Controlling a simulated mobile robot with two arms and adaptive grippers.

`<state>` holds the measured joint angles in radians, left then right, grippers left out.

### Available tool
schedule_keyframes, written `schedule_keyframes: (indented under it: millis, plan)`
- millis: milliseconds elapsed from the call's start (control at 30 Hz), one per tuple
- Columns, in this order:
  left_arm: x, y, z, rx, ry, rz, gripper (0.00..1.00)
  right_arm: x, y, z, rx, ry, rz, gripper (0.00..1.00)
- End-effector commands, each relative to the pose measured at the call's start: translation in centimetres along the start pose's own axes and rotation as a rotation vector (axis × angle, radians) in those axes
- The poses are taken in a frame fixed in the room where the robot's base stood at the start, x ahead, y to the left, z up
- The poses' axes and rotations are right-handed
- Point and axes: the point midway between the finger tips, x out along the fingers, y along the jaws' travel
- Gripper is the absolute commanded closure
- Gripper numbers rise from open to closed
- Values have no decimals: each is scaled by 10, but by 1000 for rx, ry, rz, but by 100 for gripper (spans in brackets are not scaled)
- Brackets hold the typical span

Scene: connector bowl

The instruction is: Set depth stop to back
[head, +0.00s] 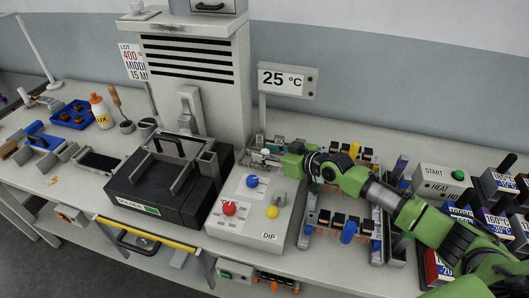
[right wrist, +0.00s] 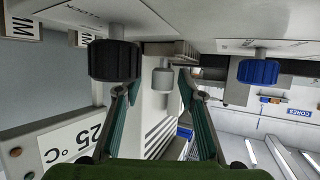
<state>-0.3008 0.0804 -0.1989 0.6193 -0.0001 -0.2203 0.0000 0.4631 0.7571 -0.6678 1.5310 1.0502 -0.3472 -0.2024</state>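My right gripper (head: 262,155) reaches in from the right, at the back edge of the light grey control box marked DIP (head: 245,228). In the right wrist view its two fingers (right wrist: 155,88) are spread. A small grey cylindrical knob (right wrist: 162,80) shows between the fingertips, with no clear contact. A black ribbed knob (right wrist: 115,60) is left of it and a blue ribbed knob (right wrist: 258,72) right of it. The box top carries a blue knob (head: 252,181), a red knob (head: 229,208), a yellow knob (head: 272,212) and a grey lever (head: 278,197). I cannot tell which one is the depth stop. My left gripper is not in view.
A black solder pot (head: 160,195) with upright metal brackets stands left of the box. A 25 °C sign (head: 286,79) stands behind. Circuit boards in a fixture (head: 340,215) lie to the right, below my arm. A START panel (head: 440,180) is further right.

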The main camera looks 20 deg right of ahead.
Motion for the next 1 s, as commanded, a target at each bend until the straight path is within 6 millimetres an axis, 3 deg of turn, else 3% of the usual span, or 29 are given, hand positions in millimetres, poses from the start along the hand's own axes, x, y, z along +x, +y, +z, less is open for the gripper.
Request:
schedule_keyframes:
  millis: [267, 433, 800, 1000]
  plan:
    - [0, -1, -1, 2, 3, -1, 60, 0, -1, -1, 0, 3, -1, 64]
    - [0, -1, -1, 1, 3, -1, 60, -11, 0, 0, -1, 2, 0, 64]
    - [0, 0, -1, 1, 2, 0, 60, -85, 1, 2, -4, -2, 2, 64]
    - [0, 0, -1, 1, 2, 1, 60, -112, 1, 2, -1, -1, 1, 64]
